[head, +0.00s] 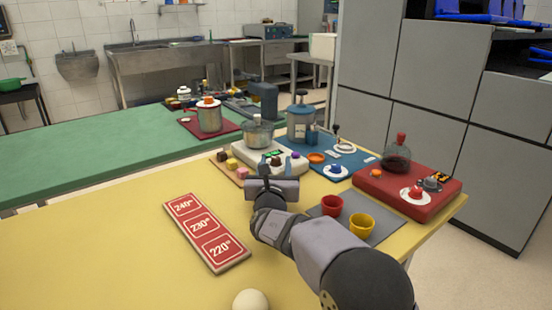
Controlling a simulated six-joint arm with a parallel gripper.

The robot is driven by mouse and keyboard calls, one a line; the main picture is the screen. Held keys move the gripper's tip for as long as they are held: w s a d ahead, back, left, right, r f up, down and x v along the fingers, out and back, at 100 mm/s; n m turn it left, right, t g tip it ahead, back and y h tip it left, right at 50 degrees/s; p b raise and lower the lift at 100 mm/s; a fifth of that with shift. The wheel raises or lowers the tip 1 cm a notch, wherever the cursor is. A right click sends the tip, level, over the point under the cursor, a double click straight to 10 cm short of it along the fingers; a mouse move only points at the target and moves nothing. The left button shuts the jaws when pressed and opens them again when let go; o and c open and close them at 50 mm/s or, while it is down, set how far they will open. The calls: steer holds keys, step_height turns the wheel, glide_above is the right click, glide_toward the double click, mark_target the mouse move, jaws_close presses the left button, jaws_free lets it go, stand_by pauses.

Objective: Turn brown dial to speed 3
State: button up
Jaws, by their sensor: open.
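A small dark brown dial (276,161) sits on the front of the white mixer base (245,155), just below a small green display (275,153). My gripper (276,168) is open and points at the front of the white base. Its two fingers stand to the left and right of the brown dial in the picture; I cannot tell whether they touch it. The dial's speed marks and pointer are too small to read, and its lower part is hidden by my gripper.
A purple knob (295,155) is close right of the brown dial. Colored cubes (232,163) lie to its left. A blue dial (335,169), red cup (332,205) and yellow cup (362,225) are to the right. A red temperature board (205,232) lies left on the yellow table.

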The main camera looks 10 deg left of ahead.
mark_target(276, 161)
steer(key=shift+w+a, duration=0.1)
steer(key=shift+w, duration=1.55)
steer(key=c, duration=1)
